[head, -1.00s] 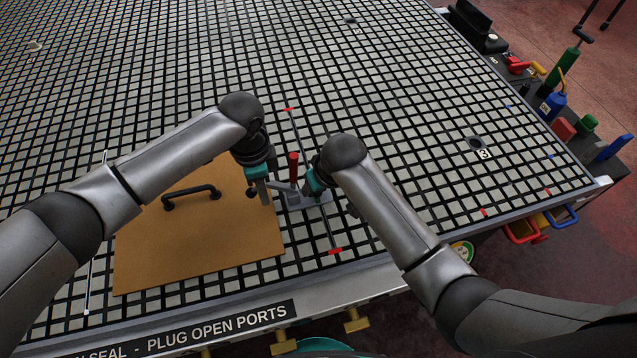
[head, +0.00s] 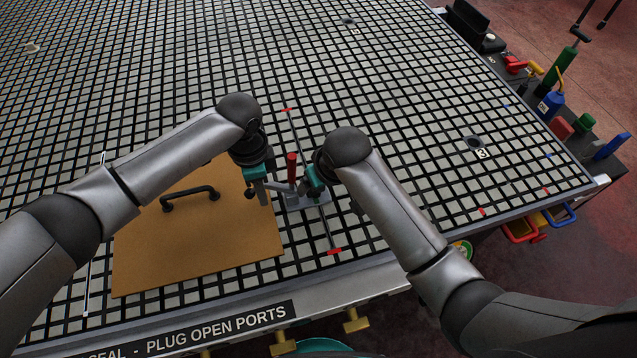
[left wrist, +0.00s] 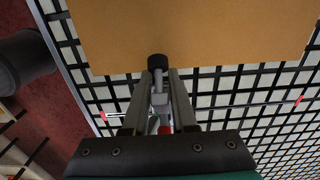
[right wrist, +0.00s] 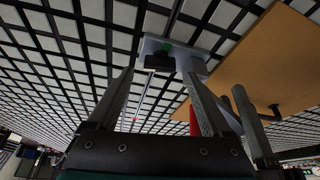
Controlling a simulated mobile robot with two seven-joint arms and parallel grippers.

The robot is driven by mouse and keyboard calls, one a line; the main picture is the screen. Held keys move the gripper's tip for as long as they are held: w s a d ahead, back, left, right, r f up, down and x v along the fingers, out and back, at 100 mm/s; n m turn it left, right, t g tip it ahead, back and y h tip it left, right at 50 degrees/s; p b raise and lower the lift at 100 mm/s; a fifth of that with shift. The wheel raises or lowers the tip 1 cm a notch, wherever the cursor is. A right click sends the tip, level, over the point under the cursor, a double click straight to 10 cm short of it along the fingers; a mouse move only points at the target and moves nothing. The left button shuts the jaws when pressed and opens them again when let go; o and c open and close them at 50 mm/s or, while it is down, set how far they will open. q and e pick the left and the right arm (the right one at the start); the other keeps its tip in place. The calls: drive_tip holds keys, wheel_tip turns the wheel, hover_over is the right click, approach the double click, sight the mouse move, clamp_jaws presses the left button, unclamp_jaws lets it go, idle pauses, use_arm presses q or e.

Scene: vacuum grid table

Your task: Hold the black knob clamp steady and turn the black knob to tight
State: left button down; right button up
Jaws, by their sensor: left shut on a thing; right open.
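The clamp is grey metal, with a red upright handle (head: 292,168) and a flat grey base (head: 304,204) at the board's right edge. My left gripper (head: 263,196) is shut on the clamp's arm (left wrist: 158,98); the arm's round black end (left wrist: 157,62) sticks out past the fingertips, over the board's edge. My right gripper (right wrist: 160,75) is open, its fingers pointing down at the clamp base (right wrist: 195,64). Between its fingers, in line of sight, is a dark bar-shaped knob (right wrist: 160,62) with a green mark beside it. I cannot tell whether the fingers touch it.
A tan board (head: 190,255) with a black handle (head: 188,195) lies on the gridded table. A thin rail with red ends (head: 335,251) runs beside the clamp. Tools and colored bottles (head: 550,108) line the right edge.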

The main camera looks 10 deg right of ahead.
drive_tip(key=shift+v, duration=2.6)
drive_tip(key=shift+d, duration=0.15)
use_arm(q)
drive_tip(key=c, duration=0.6)
unclamp_jaws()
drive_tip(key=shift+c, duration=0.2)
